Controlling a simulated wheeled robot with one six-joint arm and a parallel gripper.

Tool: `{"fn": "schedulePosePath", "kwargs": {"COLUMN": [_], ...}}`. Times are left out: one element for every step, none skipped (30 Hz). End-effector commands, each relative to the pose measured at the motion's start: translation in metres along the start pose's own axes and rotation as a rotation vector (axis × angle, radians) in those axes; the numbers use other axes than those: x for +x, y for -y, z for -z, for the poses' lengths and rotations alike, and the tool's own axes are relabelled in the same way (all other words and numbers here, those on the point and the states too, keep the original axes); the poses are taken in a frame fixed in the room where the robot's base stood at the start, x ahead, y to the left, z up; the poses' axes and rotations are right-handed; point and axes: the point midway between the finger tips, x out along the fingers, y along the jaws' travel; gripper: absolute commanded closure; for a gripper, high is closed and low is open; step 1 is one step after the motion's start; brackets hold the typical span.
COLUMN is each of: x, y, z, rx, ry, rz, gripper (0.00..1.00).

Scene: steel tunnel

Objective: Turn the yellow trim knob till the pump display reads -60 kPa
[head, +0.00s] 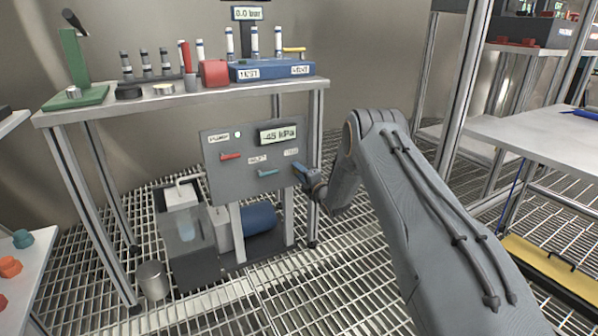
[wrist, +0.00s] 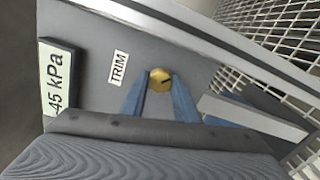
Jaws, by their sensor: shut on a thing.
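The pump panel (head: 228,178) is a grey upright plate below the bench. Its display (head: 278,135) reads 45 kPa in the head view, with what looks like a minus sign before it; the display (wrist: 55,80) also shows at the left of the wrist view. The yellow trim knob (wrist: 160,79) is a round brass-coloured knob with a dark pointer line, right of the TRIM label (wrist: 118,67). My gripper (wrist: 160,88) has its two blue fingers on either side of the knob and is shut on it. In the head view my gripper (head: 302,172) hides the knob.
The panel also carries a red lever (head: 231,156) and a blue lever (head: 268,173). The bench (head: 150,102) above holds a blue valve block (head: 272,70) and several fittings. A blue cylinder (head: 259,218) lies behind the panel's legs.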

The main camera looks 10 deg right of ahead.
Motion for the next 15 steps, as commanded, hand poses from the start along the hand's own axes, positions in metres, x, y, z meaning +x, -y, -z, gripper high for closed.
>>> {"fn": "schedulePosePath", "kwargs": {"x": [-0.0011,-0.0011,-0.0010,-0.0010,-0.0010,-0.0010,-0.0010,-0.0011,-0.0012,-0.0012,-0.0013,-0.0013,-0.0013,-0.0013,-0.0012], "y": [0.0016,0.0015,0.0015,0.0016,0.0017,0.0018,0.0020,0.0022,0.0025,0.0027,0.0028,0.0030,0.0030,0.0030,0.0029], "z": [0.0025,0.0025,0.0024,0.0024,0.0024,0.0024,0.0024,0.0025,0.0026,0.0026,0.0026,0.0026,0.0026,0.0025,0.0024], "rx": [-0.043,-0.072,-0.110,-0.138,-0.167,-0.205,-0.233,-0.261,-0.300,-0.328,-0.356,-0.395,-0.423,-0.451,-0.490], "ry": [-0.004,-0.004,-0.004,-0.004,-0.004,-0.004,-0.004,-0.004,-0.005,-0.005,-0.005,-0.005,-0.005,-0.005,-0.005], "rz": [0.003,0.003,0.003,0.003,0.003,0.003,0.003,0.003,0.003,0.003,0.003,0.003,0.003,0.003,0.003], "gripper": [0.95,0.95,0.95,0.95,0.95,0.95,0.95,0.95,0.95,0.95,0.95,0.95,0.95,0.95,0.95]}}
